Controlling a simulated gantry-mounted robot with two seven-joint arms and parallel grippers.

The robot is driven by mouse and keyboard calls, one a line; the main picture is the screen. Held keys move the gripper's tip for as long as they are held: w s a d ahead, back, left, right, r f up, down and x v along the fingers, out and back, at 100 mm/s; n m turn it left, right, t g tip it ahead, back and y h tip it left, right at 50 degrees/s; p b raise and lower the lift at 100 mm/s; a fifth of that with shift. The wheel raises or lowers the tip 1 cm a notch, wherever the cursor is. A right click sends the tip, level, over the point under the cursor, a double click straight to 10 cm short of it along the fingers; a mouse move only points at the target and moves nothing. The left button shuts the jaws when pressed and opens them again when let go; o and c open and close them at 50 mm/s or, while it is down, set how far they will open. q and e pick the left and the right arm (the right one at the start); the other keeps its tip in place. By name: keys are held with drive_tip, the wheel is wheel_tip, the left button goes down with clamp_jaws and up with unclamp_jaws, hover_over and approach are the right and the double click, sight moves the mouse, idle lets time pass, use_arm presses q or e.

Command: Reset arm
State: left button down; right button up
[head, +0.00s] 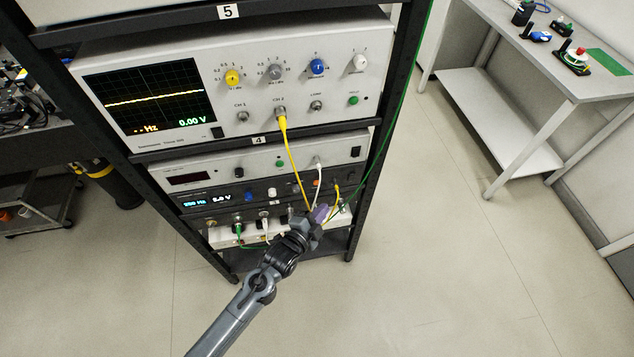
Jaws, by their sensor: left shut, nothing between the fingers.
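My left arm comes in from the bottom of the head view, and its left gripper (322,213) is in front of the lower right part of the instrument rack (362,190). The gripper is small in the view; its fingers are shut with nothing held. It hides part of the lowest white unit (225,235) and some cable ends behind it. Whether the fingers touch a cable cannot be told. My right gripper is not in view.
An oscilloscope (225,150) with a yellow trace sits in the rack. A yellow cable (291,155) hangs from it toward my gripper. A green cable (392,120) runs down the rack's right side. A grey table (540,60) stands at right; the floor between is clear.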

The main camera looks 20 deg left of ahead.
use_arm(q)
drive_tip(key=s+a+f+g, duration=0.2)
drive_tip(key=s+f, duration=0.2)
drive_tip(key=s, duration=0.6)
drive_tip(key=s+a+r+n+g+y, duration=0.15)
drive_tip(key=s+r+n+g, duration=0.3)
drive_tip(key=s, duration=0.45)
drive_tip(key=s+a+r+n+g+y, duration=0.1)
drive_tip(key=s+a+r+n+g, duration=0.1)
drive_tip(key=s+r+n+g, duration=0.5)
wheel_tip(320, 180, up, 21)
drive_tip(key=s+t+p, duration=0.2)
drive_tip(key=p, duration=2.2)
drive_tip(key=shift+s+r+p, duration=0.15)
drive_tip(key=shift+s+p, duration=0.1)
drive_tip(key=shift+p, duration=0.1)
